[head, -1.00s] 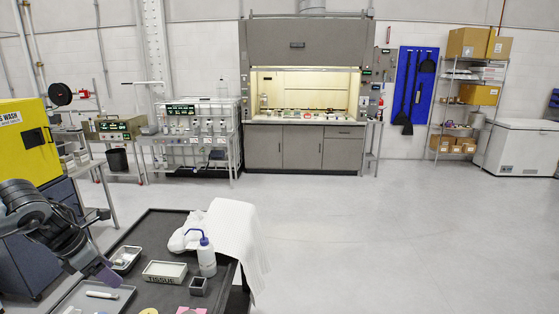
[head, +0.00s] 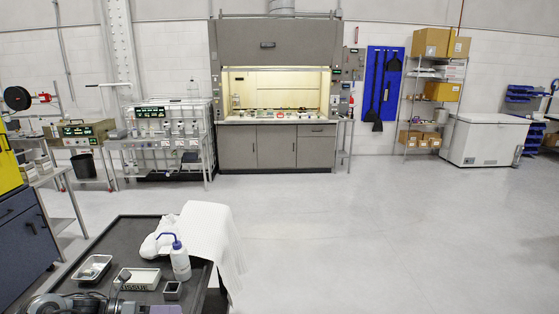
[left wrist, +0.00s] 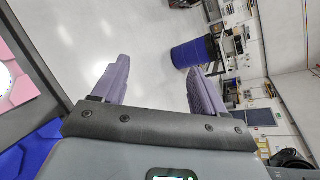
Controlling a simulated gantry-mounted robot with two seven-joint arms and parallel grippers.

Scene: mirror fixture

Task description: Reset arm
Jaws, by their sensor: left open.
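My left gripper (head: 113,295) is low at the left in the head view, over the near part of the dark bench, partly cut off by the bottom edge. In the left wrist view its two purple-grey fingers (left wrist: 156,75) stand apart with nothing between them, so it is open and empty. Beyond the fingers that view shows grey floor and a blue drum (left wrist: 194,52), tilted in the picture. My right gripper is in neither view.
Open floor (head: 380,240) lies to the right.

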